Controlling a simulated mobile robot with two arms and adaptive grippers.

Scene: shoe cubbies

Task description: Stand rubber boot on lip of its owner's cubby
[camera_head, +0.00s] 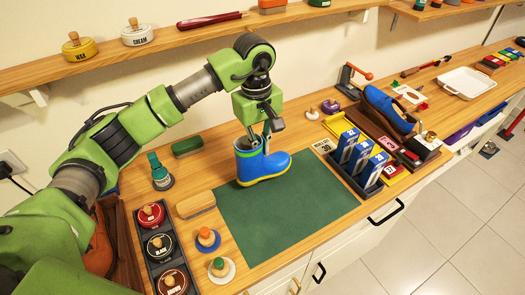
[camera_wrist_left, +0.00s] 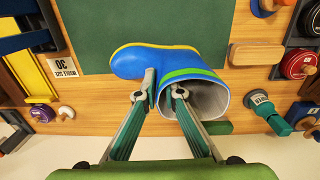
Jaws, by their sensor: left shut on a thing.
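The rubber boot (camera_head: 264,166) is blue with a yellow sole edge and a green band near its top. It is upright at the back edge of the green mat (camera_head: 290,213), its toe pointing right in the head view. My left gripper (camera_head: 259,136) is above it, shut on the boot's upper wall with one finger inside the opening. The wrist view also shows the boot (camera_wrist_left: 172,62) between the left fingertips (camera_wrist_left: 165,92). I cannot tell whether the sole touches the mat. I cannot make out a cubby in either view. My right gripper is not in view.
Polish tins (camera_head: 158,246) stand in a dark tray at front left, near a brush (camera_head: 196,204) and small knobbed items. Blue boxes (camera_head: 355,152) and a blue shoe (camera_head: 388,108) stand to the right. A shelf (camera_head: 180,38) runs above. The mat is otherwise clear.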

